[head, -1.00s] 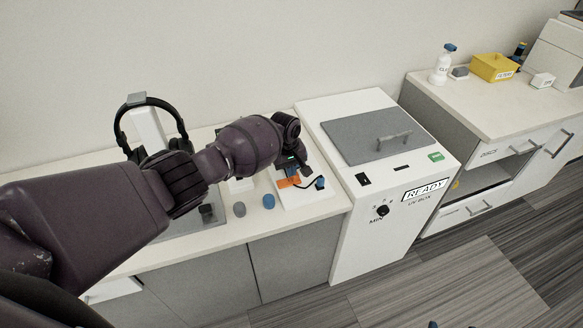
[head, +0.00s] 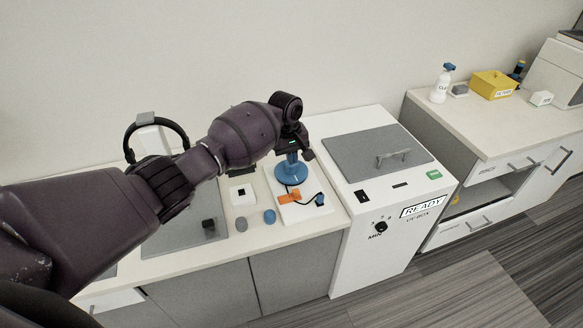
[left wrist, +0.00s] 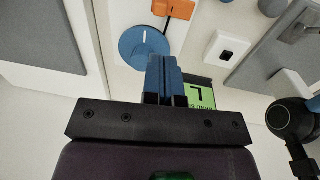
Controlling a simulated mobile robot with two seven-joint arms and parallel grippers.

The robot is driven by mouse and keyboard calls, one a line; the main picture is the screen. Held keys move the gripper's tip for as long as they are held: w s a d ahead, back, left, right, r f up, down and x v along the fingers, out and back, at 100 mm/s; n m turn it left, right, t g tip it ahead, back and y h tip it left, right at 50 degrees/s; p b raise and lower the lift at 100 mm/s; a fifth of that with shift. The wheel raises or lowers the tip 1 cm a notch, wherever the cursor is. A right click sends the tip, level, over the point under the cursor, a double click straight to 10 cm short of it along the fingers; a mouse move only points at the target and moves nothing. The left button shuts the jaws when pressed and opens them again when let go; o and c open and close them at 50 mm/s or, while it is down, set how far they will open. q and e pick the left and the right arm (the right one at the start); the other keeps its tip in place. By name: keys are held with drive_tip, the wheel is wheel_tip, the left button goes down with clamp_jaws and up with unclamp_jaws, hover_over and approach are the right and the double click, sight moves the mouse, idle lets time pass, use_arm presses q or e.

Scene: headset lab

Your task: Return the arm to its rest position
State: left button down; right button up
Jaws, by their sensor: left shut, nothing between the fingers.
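My left gripper (head: 291,157) is over the back of the white board on the counter, beside the UV box. Its blue fingers show in the left wrist view (left wrist: 165,66), closed together with nothing between them. A round blue disc (head: 291,174) is on the board below the fingers. It also shows in the left wrist view (left wrist: 145,46), just past the fingertips, and I cannot tell how large the gap is. My left arm (head: 225,142) reaches across from the left, hiding part of the headset stand. My right gripper is out of view.
The white UV box (head: 385,220), marked READY, stands close on the right. An orange piece (head: 289,198) with a black cable lies on the white board (head: 300,213). Black headphones (head: 184,134) hang behind my arm. A yellow bin (head: 492,85) is on the far counter.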

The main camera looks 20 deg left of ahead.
use_arm(q)
drive_tip(key=w+d+r+m+t+h, duration=0.35)
drive_tip(key=d+r+m+t, duration=0.25)
drive_tip(key=r+m+t, duration=0.4)
drive_tip(key=s+a+f+y+b, duration=0.1)
drive_tip(key=s+a+f, duration=0.4)
drive_tip(key=s, duration=0.8)
drive_tip(key=s+a+f+n+y, duration=0.1)
drive_tip(key=s+a+f, duration=0.4)
drive_tip(key=s+f, duration=0.6)
drive_tip(key=s+a+f+n+t+y+b, duration=0.1)
drive_tip(key=s+a+f, duration=0.5)
drive_tip(key=s, duration=1)
wheel_tip(320, 180, down, 2)
drive_tip(key=shift+s+f+y+b, duration=0.1)
drive_tip(key=shift+s+y+b, duration=0.2)
drive_tip(key=shift+y, duration=0.55)
